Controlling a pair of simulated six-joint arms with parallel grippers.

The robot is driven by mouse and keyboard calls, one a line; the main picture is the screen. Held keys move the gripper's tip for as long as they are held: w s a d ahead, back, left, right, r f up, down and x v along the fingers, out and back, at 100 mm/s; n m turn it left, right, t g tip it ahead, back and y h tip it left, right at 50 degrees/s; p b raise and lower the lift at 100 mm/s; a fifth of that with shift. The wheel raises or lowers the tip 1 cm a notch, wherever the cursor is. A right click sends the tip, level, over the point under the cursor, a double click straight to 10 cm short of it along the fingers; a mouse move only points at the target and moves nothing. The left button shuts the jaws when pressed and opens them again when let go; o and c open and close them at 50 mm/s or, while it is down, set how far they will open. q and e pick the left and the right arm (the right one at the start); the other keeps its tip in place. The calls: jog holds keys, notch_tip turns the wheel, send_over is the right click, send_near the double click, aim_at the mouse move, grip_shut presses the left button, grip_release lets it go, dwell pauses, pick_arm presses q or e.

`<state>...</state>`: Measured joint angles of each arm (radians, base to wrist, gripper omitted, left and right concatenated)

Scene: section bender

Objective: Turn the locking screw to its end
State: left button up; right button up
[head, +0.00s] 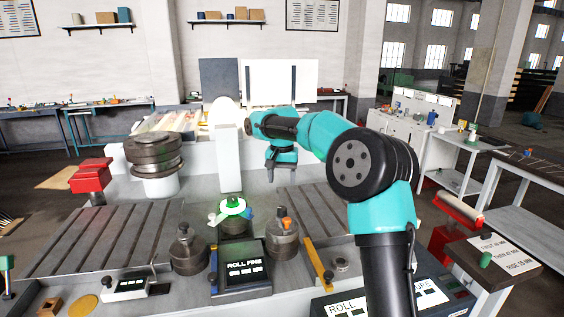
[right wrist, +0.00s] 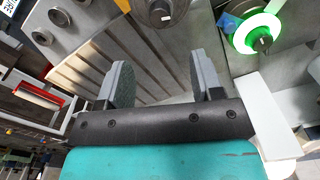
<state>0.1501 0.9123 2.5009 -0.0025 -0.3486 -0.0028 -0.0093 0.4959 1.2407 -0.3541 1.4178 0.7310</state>
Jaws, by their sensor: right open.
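A knob with a glowing green ring (head: 234,206), which I take to be the locking screw, stands on the dark central post of the bender. My left gripper is not in view.
Dark round rolls flank the knob, one at left (head: 188,250) and one with an orange top at right (head: 284,240). A ROLL FINE display (head: 246,272) stands in front. A white upright (head: 229,158) rises behind the knob. Slotted tables (head: 110,240) lie either side.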

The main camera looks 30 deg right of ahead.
notch_tip(320, 180, up, 6)
jog(key=shift+f, duration=0.25)
dwell(0.4)
